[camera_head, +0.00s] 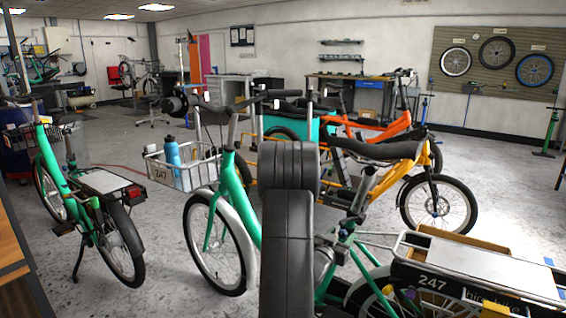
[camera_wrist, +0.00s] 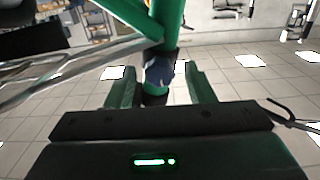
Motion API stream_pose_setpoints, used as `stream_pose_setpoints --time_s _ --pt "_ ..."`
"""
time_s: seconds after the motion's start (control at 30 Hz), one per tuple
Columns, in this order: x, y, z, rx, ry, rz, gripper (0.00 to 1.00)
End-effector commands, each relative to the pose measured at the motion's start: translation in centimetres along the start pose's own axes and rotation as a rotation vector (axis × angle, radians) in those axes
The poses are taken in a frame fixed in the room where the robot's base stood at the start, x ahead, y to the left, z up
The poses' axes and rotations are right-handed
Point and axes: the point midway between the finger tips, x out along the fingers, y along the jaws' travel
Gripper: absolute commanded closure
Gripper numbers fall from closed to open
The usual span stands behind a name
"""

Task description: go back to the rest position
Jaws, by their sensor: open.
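My gripper (camera_wrist: 161,82) shows in the wrist view with its two green-edged fingers apart. A green bike tube (camera_wrist: 168,18) with a dark collar comes down from the top toward the gap between them. A dark blue, rounded part (camera_wrist: 158,72) shows in that gap; I cannot tell whether it is touched. In the head view my dark arm stands in the middle, in front of the nearest green cargo bike (camera_head: 232,200). The gripper itself is not clear there.
The green bike carries a front basket (camera_head: 185,168) with a blue bottle (camera_head: 172,151) and a rear rack (camera_head: 480,268). Another green bike (camera_head: 95,215) stands left, an orange-yellow one (camera_head: 385,182) behind. A wooden edge (camera_head: 10,250) is at far left. Floor between the bikes is clear.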

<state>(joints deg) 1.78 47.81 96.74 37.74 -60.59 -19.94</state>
Motion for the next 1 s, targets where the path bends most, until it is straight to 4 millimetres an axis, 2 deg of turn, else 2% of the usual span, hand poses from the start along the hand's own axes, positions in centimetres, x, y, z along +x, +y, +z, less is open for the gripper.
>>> stream_pose_setpoints --time_s 0.17,0.5,0.7,1.0 --pt "0.0 0.0 -0.4 -0.125 -0.003 0.0 0.52" --pt "-7.1 -0.1 0.0 -0.119 -0.002 -0.002 0.52" --pt "-9.8 -0.1 0.0 -0.117 -0.001 -0.002 0.52" --pt "-11.0 0.0 0.0 -0.115 0.0 0.0 0.52"
